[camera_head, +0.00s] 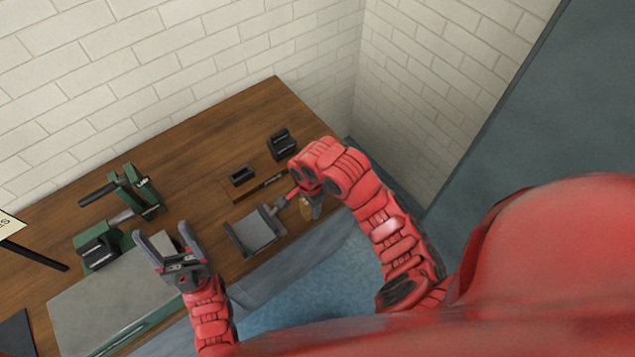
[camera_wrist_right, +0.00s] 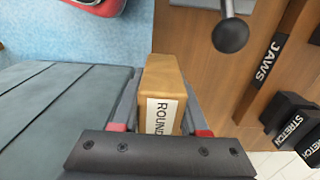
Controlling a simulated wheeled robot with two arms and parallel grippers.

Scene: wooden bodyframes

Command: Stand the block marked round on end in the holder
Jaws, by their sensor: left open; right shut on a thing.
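The block marked round (camera_wrist_right: 162,72) is a tan wooden block with a white label reading "ROUND", in the right wrist view. My right gripper (camera_wrist_right: 160,92) is shut on it, one finger along each side. In the head view my right gripper (camera_head: 306,197) is at the table's front right edge, and the tan block (camera_head: 306,212) shows just below it, partly hidden. My left gripper (camera_head: 172,246) is open and empty over the grey slab at the front left. I cannot tell for sure which fixture is the holder.
A grey tray-like fixture (camera_head: 256,232) stands left of my right gripper. Dark slotted blocks (camera_head: 242,175) (camera_head: 281,143) stand behind it. A green clamp-like tool (camera_head: 137,192) and the grey slab (camera_head: 95,305) are left. A ball-ended rod (camera_wrist_right: 230,36) and "JAWS" label (camera_wrist_right: 268,60) show nearby.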

